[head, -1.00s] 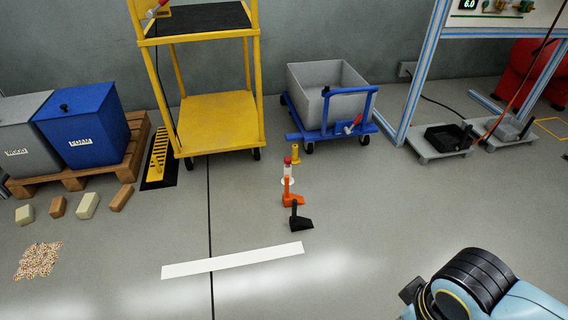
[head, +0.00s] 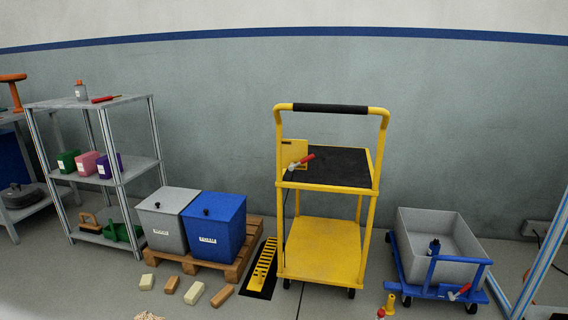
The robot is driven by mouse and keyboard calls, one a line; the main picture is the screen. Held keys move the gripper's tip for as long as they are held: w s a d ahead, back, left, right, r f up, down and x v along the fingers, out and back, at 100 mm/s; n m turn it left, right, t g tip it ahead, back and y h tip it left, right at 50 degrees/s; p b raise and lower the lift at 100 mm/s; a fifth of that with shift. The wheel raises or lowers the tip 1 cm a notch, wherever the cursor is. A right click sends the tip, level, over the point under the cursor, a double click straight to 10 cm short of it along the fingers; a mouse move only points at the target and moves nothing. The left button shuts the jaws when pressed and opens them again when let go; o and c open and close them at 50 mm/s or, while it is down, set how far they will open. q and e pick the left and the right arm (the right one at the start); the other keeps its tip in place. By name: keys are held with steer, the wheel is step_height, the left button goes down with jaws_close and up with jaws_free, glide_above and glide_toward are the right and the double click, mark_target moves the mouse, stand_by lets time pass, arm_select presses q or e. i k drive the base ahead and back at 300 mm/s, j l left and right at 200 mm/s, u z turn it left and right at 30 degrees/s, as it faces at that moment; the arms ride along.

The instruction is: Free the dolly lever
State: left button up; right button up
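A low blue dolly (head: 433,293) stands on small wheels near the wall at the right. It carries a grey open tub (head: 437,240). A red-handled lever (head: 460,292) sits on the near right side of the dolly's blue frame; it is too small to tell how it is set. Neither of my grippers is in view.
A yellow cart (head: 325,250) with another red-handled lever (head: 301,161) stands left of the dolly. A pallet (head: 240,258) with two bins and a metal shelf (head: 93,104) stand further left.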

mark_target(462, 290)
steer(key=z, duration=1.35)
steer(key=i+l+z, duration=0.15)
steer(key=i, duration=0.9)
steer(key=i+l+z, duration=0.1)
steer(key=i, duration=0.95)
